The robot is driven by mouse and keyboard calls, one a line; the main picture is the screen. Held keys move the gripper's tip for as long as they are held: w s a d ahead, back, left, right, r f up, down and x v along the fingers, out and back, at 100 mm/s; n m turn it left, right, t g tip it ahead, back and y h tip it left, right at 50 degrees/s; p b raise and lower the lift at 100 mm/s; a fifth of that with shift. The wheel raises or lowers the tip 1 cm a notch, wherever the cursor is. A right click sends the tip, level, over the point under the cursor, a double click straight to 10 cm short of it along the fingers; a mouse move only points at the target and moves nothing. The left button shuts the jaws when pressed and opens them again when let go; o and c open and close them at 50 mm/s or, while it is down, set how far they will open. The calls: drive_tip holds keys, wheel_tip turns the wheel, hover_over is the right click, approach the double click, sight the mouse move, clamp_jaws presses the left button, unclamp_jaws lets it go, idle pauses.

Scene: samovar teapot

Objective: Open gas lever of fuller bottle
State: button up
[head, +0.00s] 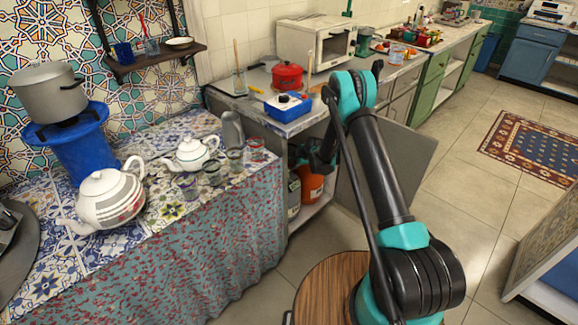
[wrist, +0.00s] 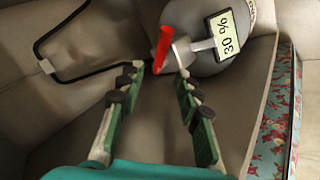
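In the wrist view, a grey gas bottle (wrist: 205,62) carries a "30 %" label (wrist: 228,35). Its red lever (wrist: 162,48) is just ahead of my fingertips. My gripper (wrist: 161,76) is open, with its two green fingers apart and nothing held between them. In the head view, my gripper (head: 318,160) is at the mouth of the open cabinet. An orange bottle (head: 311,186) stands inside, below my gripper. A pale bottle (head: 294,194) stands to its left, partly hidden. No label reads in the head view.
A black hose (wrist: 68,78) runs along the left of the wrist view. The open cabinet door (head: 395,160) stands to the right of my gripper. The counter (head: 288,127) lies above, with a red pot (head: 287,76). A floral cloth (head: 190,255) hangs on the left.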

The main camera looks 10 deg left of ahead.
drive_tip(key=shift+x, duration=2.65)
clamp_jaws()
